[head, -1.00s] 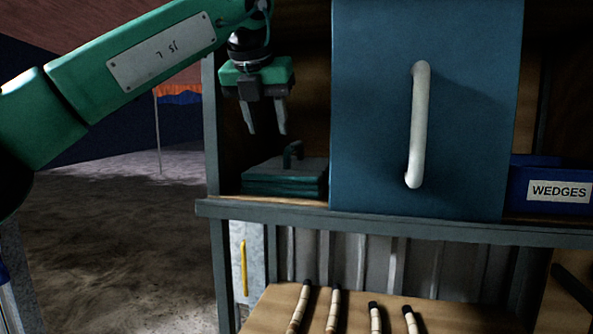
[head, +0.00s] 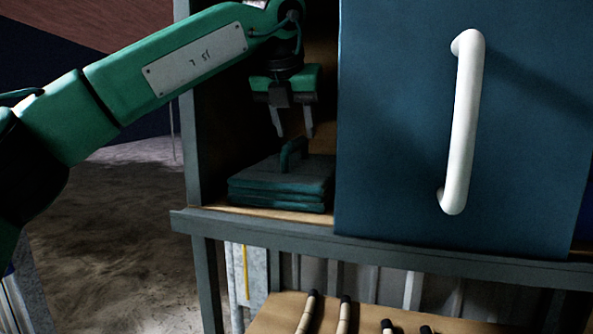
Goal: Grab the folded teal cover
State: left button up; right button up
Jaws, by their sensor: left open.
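The folded teal cover (head: 278,188) lies as a flat stack of layers on the wooden shelf, at its left end. A small teal loop (head: 291,154) stands up from its top. My left gripper (head: 294,133) is open, fingers pointing down, just above the cover and around the height of the loop's top. I cannot tell whether the fingers touch the loop. The gripper looks empty. My right gripper is not in view.
A large blue door panel (head: 400,130) with a white handle (head: 463,120) stands close to the right of the cover. A grey post (head: 191,150) bounds the shelf at left. Several rods with dark tips (head: 343,312) lie on the lower bench.

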aim_at(296, 145)
pick_arm(q)
jog(key=shift+p+x, duration=0.75)
jog(key=shift+x, duration=0.05)
jog(key=x, duration=0.1)
jog(key=p+x, duration=0.1)
jog(key=x, duration=0.1)
jog(key=shift+w+a+r, duration=0.15)
jog(key=shift+w+a, duration=0.1)
jog(key=shift+w+f, duration=0.2)
jog(key=shift+f, duration=0.3)
jog(key=shift+s, duration=0.15)
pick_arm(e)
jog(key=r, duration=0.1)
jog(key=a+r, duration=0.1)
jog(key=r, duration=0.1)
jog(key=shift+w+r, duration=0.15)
pick_arm(q)
jog(key=shift+c, duration=1)
grip_shut()
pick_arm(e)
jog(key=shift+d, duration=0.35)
